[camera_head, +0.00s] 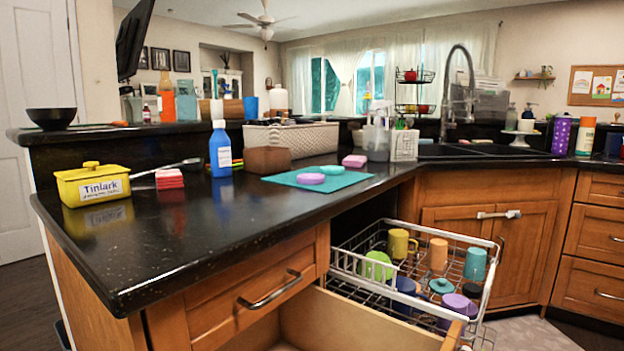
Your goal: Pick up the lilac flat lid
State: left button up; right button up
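A lilac flat lid (310,178) lies flat on a teal mat (283,180) on the black countertop, left of the sink. A teal round lid (333,170) lies close behind it to the right on the same mat. Neither of my grippers is in view. Nothing touches the lilac lid from above.
A yellow box (93,185) is at the left. Below the counter, a pulled-out wire basket (345,262) holds several cups. The front counter is clear.

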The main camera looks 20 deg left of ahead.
aim_at(306, 178)
jog(key=i+u, duration=0.2)
jog(key=u, duration=0.15)
jog(key=i+l+u, duration=0.15)
jog(key=u, duration=0.2)
